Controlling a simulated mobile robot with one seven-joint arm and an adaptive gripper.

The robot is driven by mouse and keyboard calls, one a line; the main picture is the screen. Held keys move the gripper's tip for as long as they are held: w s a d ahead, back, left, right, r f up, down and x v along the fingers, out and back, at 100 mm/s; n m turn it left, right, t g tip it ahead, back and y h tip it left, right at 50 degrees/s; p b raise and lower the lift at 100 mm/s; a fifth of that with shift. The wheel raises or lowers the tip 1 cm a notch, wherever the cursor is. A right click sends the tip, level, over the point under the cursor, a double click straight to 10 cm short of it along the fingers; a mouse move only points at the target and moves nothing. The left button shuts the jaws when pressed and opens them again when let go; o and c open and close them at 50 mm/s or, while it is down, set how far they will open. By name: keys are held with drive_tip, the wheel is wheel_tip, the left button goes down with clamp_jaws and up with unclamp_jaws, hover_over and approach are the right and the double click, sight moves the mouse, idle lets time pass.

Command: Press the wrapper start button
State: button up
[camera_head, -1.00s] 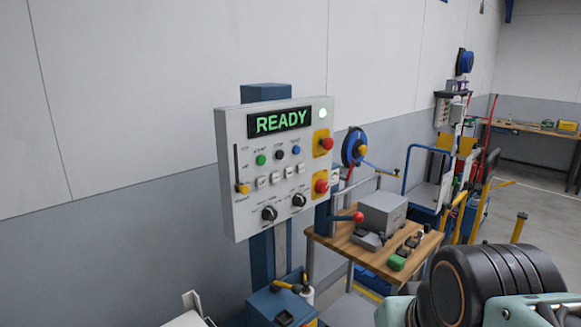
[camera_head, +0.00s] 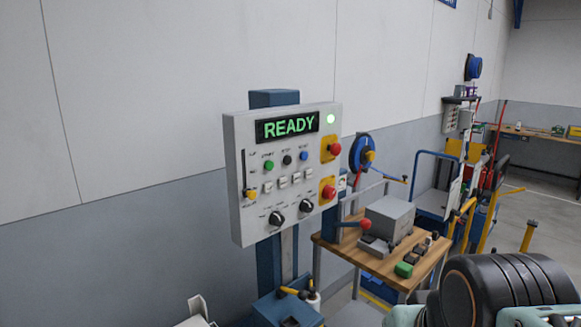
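The wrapper control panel (camera_head: 250,215) is a light grey box on a blue post (camera_head: 274,98). Part of my arm shows at the lower right, apart from the panel. My gripper is not in view.
Two red mushroom buttons (camera_head: 334,148) on yellow plates are at the panel's right side. Below are two black knobs (camera_head: 277,218) and white switches. A wooden table (camera_head: 345,254) with a grey box (camera_head: 390,217) stands to the right. Yellow posts and carts stand beyond.

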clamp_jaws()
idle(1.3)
